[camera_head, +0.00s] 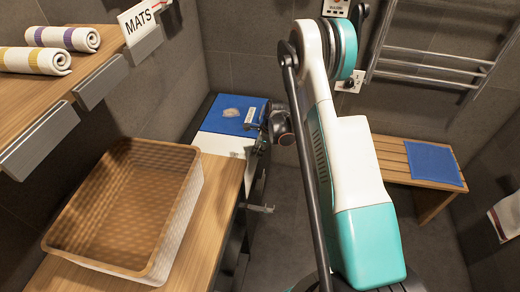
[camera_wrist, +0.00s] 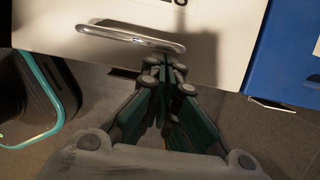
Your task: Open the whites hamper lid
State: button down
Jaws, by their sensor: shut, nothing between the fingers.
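A white panel (camera_wrist: 120,15) with a curved chrome handle (camera_wrist: 130,38) fills the top of the wrist view. Dark lettering (camera_wrist: 180,3) is cut off at its top edge, with an "S" showing. I take this as the whites hamper lid; it looks flat and closed. In the head view the white panel (camera_head: 222,143) lies at the end of the wooden counter. My gripper (camera_wrist: 160,65) is shut and empty, with its fingertips close below the handle's right end. I cannot tell whether they touch it. In the head view my gripper (camera_head: 262,143) is at the panel's right edge, partly hidden.
A blue panel (camera_head: 235,112) with a label adjoins the white one and shows in the wrist view (camera_wrist: 285,55). A large woven basket (camera_head: 190,200) stands on the wooden counter (camera_head: 215,215). A wooden bench (camera_head: 400,165) and a towel rail (camera_head: 425,75) stand right of my arm.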

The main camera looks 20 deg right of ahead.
jog(key=shift+w+a+f, duration=0.15)
jog(key=shift+f, duration=0.45)
jog(key=shift+r, duration=0.1)
jog(key=w+a+r+g+h+p, duration=0.1)
jog(key=w+a+r+h+p, duration=0.2)
jog(key=r, duration=0.6)
jog(key=w+a+r+g+h+p, duration=0.15)
jog(key=a+r+p, duration=0.3)
jog(key=r, duration=0.55)
jog(key=w+a+r+p, duration=0.4)
jog(key=w+a+r, duration=0.4)
jog(key=a, duration=0.3)
jog(key=shift+w+a+y, duration=0.2)
jog(key=shift+w+y, duration=0.15)
jog(key=shift+w, duration=0.15)
jog(key=shift+d, duration=0.15)
